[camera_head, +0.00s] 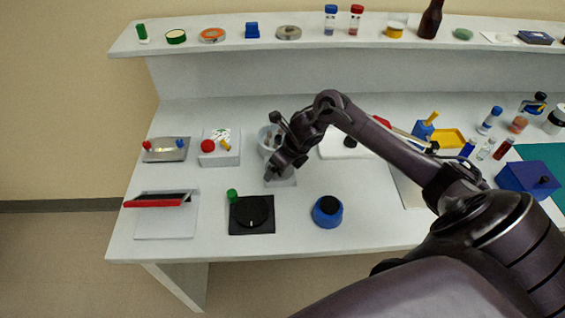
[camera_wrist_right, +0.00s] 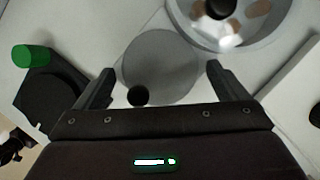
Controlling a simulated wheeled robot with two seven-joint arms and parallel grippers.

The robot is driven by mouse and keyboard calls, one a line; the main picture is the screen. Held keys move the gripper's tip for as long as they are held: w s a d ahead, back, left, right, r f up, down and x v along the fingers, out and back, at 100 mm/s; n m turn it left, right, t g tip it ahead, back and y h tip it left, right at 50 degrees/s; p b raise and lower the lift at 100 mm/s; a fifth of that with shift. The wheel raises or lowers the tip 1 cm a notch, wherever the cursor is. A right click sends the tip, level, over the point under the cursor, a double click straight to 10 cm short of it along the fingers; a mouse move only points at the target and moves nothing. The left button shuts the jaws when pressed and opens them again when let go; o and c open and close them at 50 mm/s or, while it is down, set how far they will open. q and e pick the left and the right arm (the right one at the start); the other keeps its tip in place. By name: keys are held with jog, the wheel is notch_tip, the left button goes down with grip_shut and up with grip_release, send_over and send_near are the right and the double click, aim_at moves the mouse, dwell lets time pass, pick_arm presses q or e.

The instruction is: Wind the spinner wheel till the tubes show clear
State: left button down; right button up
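The spinner is a round grey bowl (camera_head: 268,136) on the bench with brown-tipped tubes inside; it also shows at the top of the right wrist view (camera_wrist_right: 275,42). Beside it lies a flat grey disc (camera_wrist_right: 160,62) with a black knob (camera_wrist_right: 138,95) near its edge, apparently the wheel. In the head view my gripper partly hides this disc (camera_head: 284,181). My right gripper (camera_head: 274,176) is above the disc, fingers spread on either side with nothing between them, and the knob lies nearer the left finger. The liquid in the tubes is too small to judge. My left gripper is not in view.
A black turntable (camera_head: 252,211) with a green knob (camera_head: 232,194) is in front of the disc. A blue round pot (camera_head: 327,211) stands to its right. A white box (camera_head: 220,147) with a red knob is at the left. A white board (camera_head: 345,143) lies right of the bowl.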

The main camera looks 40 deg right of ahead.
jog(key=c, duration=0.8)
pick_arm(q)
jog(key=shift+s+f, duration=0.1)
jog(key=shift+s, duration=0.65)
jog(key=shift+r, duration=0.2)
pick_arm(e)
jog(key=shift+m, duration=0.4)
